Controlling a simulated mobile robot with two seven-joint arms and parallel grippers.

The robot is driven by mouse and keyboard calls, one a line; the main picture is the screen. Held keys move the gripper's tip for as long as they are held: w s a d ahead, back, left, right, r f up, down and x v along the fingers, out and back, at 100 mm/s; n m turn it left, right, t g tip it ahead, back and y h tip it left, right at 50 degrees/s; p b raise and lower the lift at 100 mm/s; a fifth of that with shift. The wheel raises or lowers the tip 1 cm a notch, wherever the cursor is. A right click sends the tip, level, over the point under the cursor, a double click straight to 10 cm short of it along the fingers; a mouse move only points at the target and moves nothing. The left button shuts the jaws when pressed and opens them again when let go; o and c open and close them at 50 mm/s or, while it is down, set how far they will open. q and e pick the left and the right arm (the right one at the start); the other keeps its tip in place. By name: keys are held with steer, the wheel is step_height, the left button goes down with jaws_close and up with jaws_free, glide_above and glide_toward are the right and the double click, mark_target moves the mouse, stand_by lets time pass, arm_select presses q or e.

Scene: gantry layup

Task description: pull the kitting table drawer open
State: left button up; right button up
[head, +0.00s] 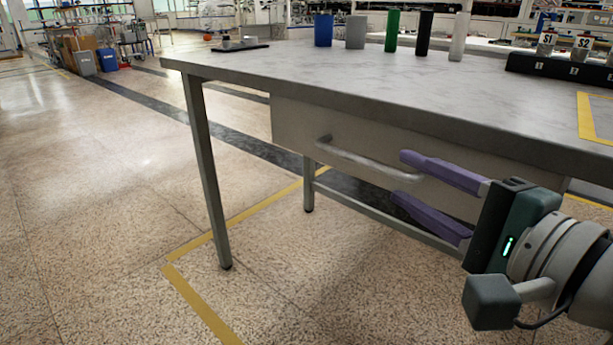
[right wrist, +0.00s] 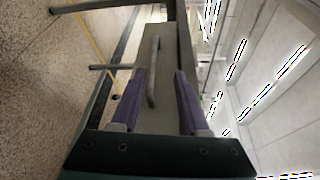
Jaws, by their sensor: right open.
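The kitting table (head: 270,68) has a grey top and metal legs. Its drawer (head: 295,122) has a plain grey front under the top and looks shut. A bar handle (head: 355,161) runs across the drawer front. My right gripper (head: 402,176) is open, with purple fingers, near the right end of the handle. In the right wrist view the handle (right wrist: 153,75) appears between the two spread fingers (right wrist: 157,75), with gaps to both. I cannot tell how far its fingertips reach past the bar. My left gripper is not in view.
A black rack (head: 560,68) with labelled bottles sits at the right. A table leg (head: 208,170) stands left of the drawer.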

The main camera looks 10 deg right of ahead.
mark_target(369, 165)
steer(key=shift+m, duration=0.4)
steer(key=x, duration=0.3)
steer(key=b+x, duration=0.1)
steer(key=x, duration=0.3)
steer(key=f+b+x, duration=0.1)
steer(key=x, duration=0.2)
steer(key=shift+w+d+f, duration=0.15)
steer(key=shift+w+d, duration=0.15)
steer(key=shift+w, duration=0.05)
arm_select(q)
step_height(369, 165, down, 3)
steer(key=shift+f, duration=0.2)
arm_select(e)
jaws_close()
stand_by(0.3)
